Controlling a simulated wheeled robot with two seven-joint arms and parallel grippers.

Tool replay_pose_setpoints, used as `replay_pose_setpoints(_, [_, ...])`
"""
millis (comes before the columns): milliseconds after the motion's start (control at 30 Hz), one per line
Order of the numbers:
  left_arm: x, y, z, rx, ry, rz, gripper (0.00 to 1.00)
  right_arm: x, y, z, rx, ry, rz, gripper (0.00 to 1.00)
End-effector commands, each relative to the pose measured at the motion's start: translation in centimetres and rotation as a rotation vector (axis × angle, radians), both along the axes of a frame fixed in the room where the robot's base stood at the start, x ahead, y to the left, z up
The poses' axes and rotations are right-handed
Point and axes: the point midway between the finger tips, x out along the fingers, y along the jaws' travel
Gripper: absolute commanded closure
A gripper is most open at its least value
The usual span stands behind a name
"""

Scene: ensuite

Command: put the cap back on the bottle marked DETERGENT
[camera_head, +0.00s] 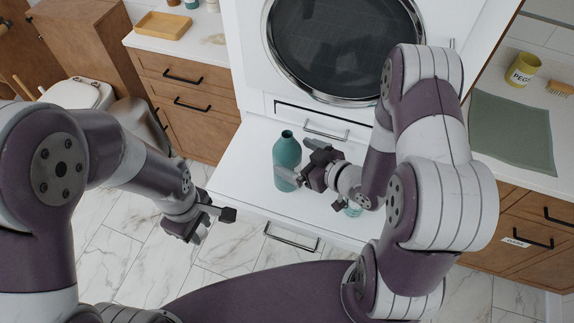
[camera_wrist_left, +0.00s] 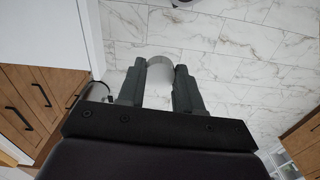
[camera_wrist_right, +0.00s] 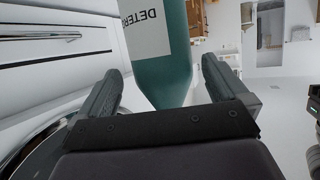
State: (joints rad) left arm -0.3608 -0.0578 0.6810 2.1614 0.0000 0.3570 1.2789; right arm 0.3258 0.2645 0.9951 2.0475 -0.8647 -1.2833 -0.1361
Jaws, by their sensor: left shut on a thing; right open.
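The teal bottle (camera_head: 286,158) stands upright on the white pull-out shelf, its dark mouth uncovered at the top. Its white label, partly cut off, reads "DETER" upside down in the right wrist view (camera_wrist_right: 142,22). My right gripper (camera_head: 301,160) is open, with its fingers on either side of the bottle; I cannot tell whether they touch it. My left gripper (camera_head: 208,226) is shut on a pale round cap (camera_wrist_left: 160,68), held between its fingertips in the left wrist view. It is left of the shelf, above the floor. The cap is hard to make out in the head view.
The white shelf (camera_head: 240,190) projects below a round-doored machine (camera_head: 345,45). Another small teal-and-clear item (camera_head: 353,209) is partly hidden below my right wrist. A yellow cup marked PEGS (camera_head: 522,69), a brush (camera_head: 560,88) and a green mat (camera_head: 514,128) lie on the right counter.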

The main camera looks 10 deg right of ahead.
Motion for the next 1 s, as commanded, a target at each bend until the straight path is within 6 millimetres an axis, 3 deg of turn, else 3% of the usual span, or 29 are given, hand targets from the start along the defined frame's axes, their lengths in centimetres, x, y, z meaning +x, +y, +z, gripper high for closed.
replay_pose_setpoints(267, [0.0, 0.0, 0.3, 0.000, 0.000, 0.000, 0.93, 0.3, 0.3, 0.0, 0.000, 0.001, 0.002, 0.00])
replay_pose_setpoints(600, [0.0, 0.0, 1.6, 0.000, 0.000, 0.000, 0.93, 3.9, 2.8, -1.3, 0.001, 0.002, 0.001, 0.00])
replay_pose_setpoints(967, [0.0, 0.0, 1.5, 0.000, 0.000, 0.000, 0.93, 4.1, 2.9, -1.4, 0.001, 0.002, 0.001, 0.00])
replay_pose_setpoints(1000, [0.0, 0.0, 1.5, 0.000, 0.000, 0.000, 0.93, 4.1, 2.9, -1.4, 0.001, 0.002, 0.001, 0.10])
